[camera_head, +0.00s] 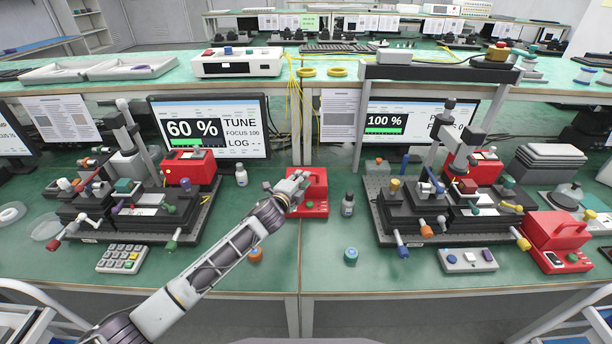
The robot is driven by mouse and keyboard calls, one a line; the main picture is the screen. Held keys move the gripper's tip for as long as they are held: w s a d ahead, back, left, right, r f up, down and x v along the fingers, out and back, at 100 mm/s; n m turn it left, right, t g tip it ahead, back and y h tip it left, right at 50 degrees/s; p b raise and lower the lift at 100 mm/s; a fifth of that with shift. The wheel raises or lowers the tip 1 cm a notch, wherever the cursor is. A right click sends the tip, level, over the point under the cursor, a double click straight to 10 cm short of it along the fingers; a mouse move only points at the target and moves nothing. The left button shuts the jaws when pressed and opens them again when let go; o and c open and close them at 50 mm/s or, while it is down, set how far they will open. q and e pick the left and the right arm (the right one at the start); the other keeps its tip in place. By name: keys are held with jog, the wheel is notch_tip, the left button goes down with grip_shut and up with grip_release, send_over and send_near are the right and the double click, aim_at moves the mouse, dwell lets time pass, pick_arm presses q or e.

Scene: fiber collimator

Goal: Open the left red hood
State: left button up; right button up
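The left red device with its hood (317,188) stands on the green bench near the middle, between the two monitors. My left arm reaches in from the bottom left. Its gripper (296,182) is at the left side of this red hood and covers part of it. Whether the fingers touch the hood, and how far apart they are, I cannot tell. The hood looks closed. A similar red device (556,232) stands at the right, its hood down with a handle on top. My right gripper is not in view.
Optical stages stand to the left (128,215) and right (410,217) of the middle, each with a red box behind. Small bottles (241,175) (347,204) flank the hood. A keypad (121,259) lies front left. The bench's front middle is mostly clear.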

pick_arm(q)
jog(key=shift+x, duration=1.15)
jog(key=shift+w+d, duration=0.1)
jog(key=shift+w, duration=0.1)
jog(key=shift+w+d, duration=0.1)
jog(key=shift+w, duration=0.15)
jog(key=shift+w+d+f, duration=0.2)
jog(key=shift+w, duration=0.25)
jog(key=c, duration=0.4)
grip_shut()
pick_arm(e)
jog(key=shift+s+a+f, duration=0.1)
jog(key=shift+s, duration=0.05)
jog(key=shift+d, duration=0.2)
